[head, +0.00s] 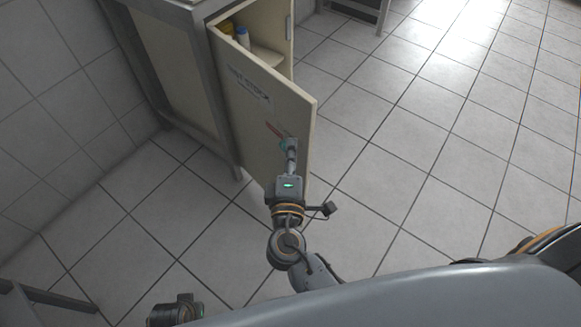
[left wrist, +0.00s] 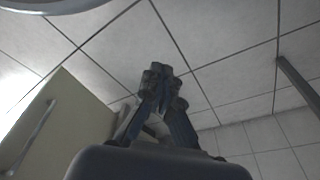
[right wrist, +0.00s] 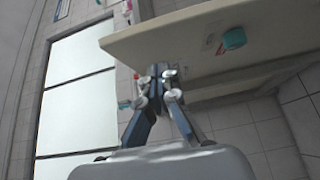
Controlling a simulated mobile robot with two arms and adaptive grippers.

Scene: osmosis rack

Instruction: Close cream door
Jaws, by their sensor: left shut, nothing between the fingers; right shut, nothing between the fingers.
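The cream door (head: 240,105) stands open from the metal rack, its free edge toward the right in the head view. A printed label and a small red mark show on its face. It also spans the top of the right wrist view (right wrist: 170,42), with a teal piece (right wrist: 233,38) on it. My right gripper (head: 291,143) is shut and empty, in front of the door's face near its free edge; I cannot tell whether it touches. My left gripper (left wrist: 162,70) is shut and empty, away from the door face. A cream panel with a bar handle (left wrist: 55,120) shows beside it.
Inside the open cabinet are a yellow item (head: 227,28) and a blue-capped white bottle (head: 243,36). The rack's metal post (head: 212,90) stands left of the door. Tiled floor (head: 420,150) is clear to the right.

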